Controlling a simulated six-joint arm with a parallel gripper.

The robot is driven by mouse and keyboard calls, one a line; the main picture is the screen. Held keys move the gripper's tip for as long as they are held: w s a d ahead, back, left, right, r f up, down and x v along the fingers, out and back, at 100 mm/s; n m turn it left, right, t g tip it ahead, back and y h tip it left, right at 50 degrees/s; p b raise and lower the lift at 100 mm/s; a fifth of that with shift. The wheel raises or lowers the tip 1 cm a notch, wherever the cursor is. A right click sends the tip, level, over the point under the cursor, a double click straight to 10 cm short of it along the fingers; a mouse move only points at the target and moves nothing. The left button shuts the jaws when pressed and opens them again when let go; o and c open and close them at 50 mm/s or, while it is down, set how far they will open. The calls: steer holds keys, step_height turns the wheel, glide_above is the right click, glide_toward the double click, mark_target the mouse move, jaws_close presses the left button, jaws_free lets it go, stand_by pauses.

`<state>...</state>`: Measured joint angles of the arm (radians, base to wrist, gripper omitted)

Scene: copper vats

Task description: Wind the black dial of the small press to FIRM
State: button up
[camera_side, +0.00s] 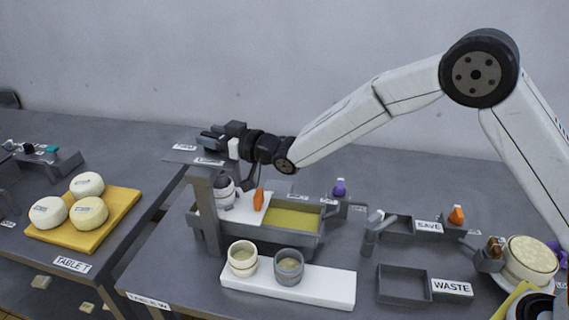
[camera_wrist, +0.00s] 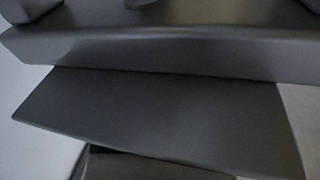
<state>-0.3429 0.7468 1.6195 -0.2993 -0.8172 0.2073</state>
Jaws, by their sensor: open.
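The small press appears to be the grey post (camera_side: 207,215) with a flat top plate (camera_side: 182,156) that carries white labels too small to read. My gripper (camera_side: 208,136) is just above this plate, pointing left, with its jaws open and nothing seen between them. I cannot make out the black dial; it may be hidden by my gripper or blend with it. Below the plate, a white mould with a dark top (camera_side: 224,190) stands beside the post. The wrist view shows only close grey slabs (camera_wrist: 170,110), with no dial or pointer in sight.
A grey vat (camera_side: 263,238) of yellowish liquid stands behind a white board (camera_side: 325,287) bearing two cups (camera_side: 242,258) (camera_side: 289,267). An orange piece (camera_side: 259,199) stands at the vat. A WASTE tray (camera_side: 404,287) lies right. A yellow board (camera_side: 115,215) with white cheeses is on the left table.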

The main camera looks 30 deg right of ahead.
steer(key=shift+c, duration=0.2)
jaws_close()
steer(key=shift+r+m+t+h, duration=0.1)
steer(key=shift+m+t+h, duration=0.6)
steer(key=shift+h, duration=0.4)
steer(key=shift+o, duration=0.2)
jaws_free()
steer(key=shift+s, duration=0.1)
steer(key=v, duration=0.7)
steer(key=shift+s, duration=0.25)
